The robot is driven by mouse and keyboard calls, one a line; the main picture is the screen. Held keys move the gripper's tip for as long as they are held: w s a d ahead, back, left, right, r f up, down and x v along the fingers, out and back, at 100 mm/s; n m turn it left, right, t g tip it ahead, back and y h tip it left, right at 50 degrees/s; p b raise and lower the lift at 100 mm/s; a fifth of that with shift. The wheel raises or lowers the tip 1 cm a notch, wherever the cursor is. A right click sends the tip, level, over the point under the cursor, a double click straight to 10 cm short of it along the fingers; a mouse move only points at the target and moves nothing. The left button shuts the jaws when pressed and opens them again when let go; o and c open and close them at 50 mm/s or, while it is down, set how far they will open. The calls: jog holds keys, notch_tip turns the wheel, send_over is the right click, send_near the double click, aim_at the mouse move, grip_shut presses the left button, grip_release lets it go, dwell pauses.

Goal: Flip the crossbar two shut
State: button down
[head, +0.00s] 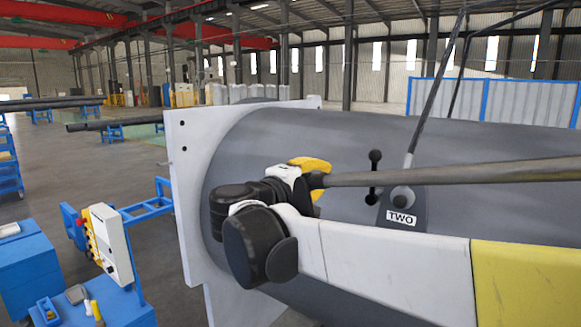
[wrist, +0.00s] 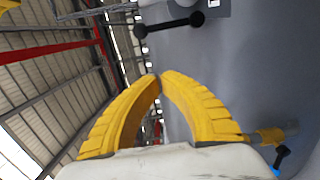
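Crossbar two (head: 375,163) is a short black bar with a ball at each end, beside a grey plate with the label TWO (head: 401,218) on the grey shell (head: 300,135). It stands nearly upright in the head view; a long grey rod passes in front of its middle. In the wrist view the crossbar (wrist: 170,25) lies across the top, beyond my fingertips and apart from them. My gripper (head: 314,170) is left of the crossbar in the head view. In the wrist view its yellow fingers (wrist: 158,79) meet at the tips with nothing visible between them.
The grey rod (head: 460,173) runs right from near my gripper. A white flange plate (head: 186,180) stands at the shell's left end. A yellow fitting with a small dark bar (wrist: 272,137) shows low right in the wrist view. A control box (head: 111,243) stands lower left.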

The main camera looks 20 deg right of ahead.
aim_at(374, 174)
jog(key=w+d+p, duration=0.3)
jog(key=d, duration=0.7)
jog(key=shift+d, duration=0.4)
jog(key=shift+s, duration=0.15)
